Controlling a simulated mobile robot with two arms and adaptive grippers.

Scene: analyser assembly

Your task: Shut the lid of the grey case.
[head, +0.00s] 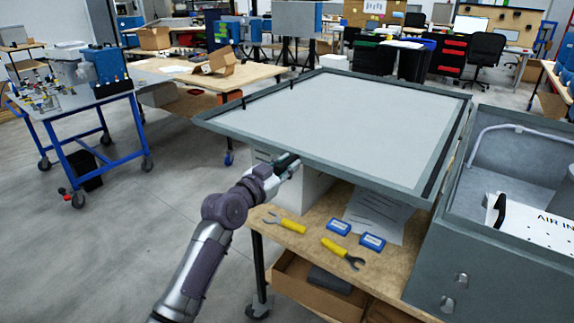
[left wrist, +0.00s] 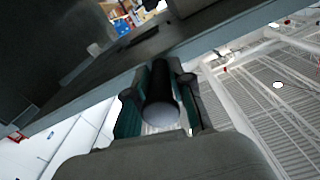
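The grey case (head: 450,265) stands open at the right, with a white panel marked "AIR IN" (head: 535,222) inside. Its lid (head: 345,120) is swung out to the left and lies nearly flat, pale inner face up, over the wooden bench. My left gripper (head: 288,164) is at the lid's front edge, slightly below it. In the left wrist view my left gripper's fingers (left wrist: 160,108) sit close on both sides of a black cylindrical handle (left wrist: 159,88) beneath the lid's edge and appear shut on it. My right gripper is not in view.
A blue cart (head: 90,110) stands at the left. The floor (head: 150,215) around my left arm is clear.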

